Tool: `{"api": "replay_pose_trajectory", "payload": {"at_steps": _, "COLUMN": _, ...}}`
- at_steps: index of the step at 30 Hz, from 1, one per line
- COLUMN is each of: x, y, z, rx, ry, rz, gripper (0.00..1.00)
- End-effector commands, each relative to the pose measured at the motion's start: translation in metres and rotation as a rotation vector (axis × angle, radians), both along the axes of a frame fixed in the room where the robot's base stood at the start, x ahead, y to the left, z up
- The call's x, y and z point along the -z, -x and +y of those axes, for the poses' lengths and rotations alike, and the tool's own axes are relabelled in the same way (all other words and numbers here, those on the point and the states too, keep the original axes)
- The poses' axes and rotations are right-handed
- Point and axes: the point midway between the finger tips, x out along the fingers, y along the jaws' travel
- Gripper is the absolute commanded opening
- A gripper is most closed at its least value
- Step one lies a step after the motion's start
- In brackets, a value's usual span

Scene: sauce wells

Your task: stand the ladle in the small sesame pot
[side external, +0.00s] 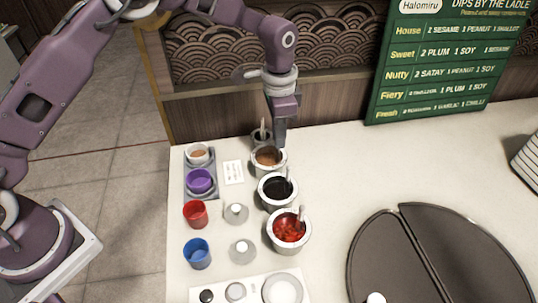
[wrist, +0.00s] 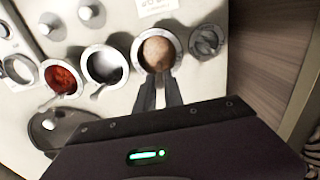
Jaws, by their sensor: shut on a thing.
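My gripper (side external: 280,143) points down at the right rim of a pot of brown sauce (side external: 266,158). In the wrist view its fingers (wrist: 160,77) are close together at that pot's near rim, with brown sauce (wrist: 157,52) beyond them. It is shut on a ladle, whose handle is mostly hidden by the fingers; I cannot tell whether its bowl touches the sauce. A smaller pot (side external: 259,139) stands just behind, with a grey utensil in it; it also shows in the wrist view (wrist: 207,41). No label shows which pot is sesame.
A dark sauce pot (side external: 265,196) and a red sauce pot (side external: 289,246) stand in the same row, each with a ladle. Cups, including red (side external: 195,214) and blue (side external: 197,254), and lids (side external: 236,213) lie left.

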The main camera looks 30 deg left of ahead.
Motion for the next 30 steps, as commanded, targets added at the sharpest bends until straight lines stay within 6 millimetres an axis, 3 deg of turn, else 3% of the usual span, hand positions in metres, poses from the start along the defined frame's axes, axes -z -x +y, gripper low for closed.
{"api": "replay_pose_trajectory", "payload": {"at_steps": 22, "x": 0.0056, "y": -0.0001, "z": 0.0001, "rx": 0.001, "ry": 0.000, "rz": -0.001, "gripper": 0.00}}
{"api": "replay_pose_trajectory", "payload": {"at_steps": 23, "x": 0.0057, "y": -0.0001, "z": 0.0001, "rx": 0.001, "ry": -0.001, "rz": -0.001, "gripper": 0.14}}
{"api": "replay_pose_trajectory", "payload": {"at_steps": 26, "x": 0.0056, "y": -0.0001, "z": 0.0001, "rx": 0.001, "ry": -0.001, "rz": -0.001, "gripper": 0.34}}
{"api": "replay_pose_trajectory", "payload": {"at_steps": 30, "x": 0.0054, "y": -0.0001, "z": 0.0001, "rx": 0.001, "ry": 0.000, "rz": -0.001, "gripper": 0.38}}
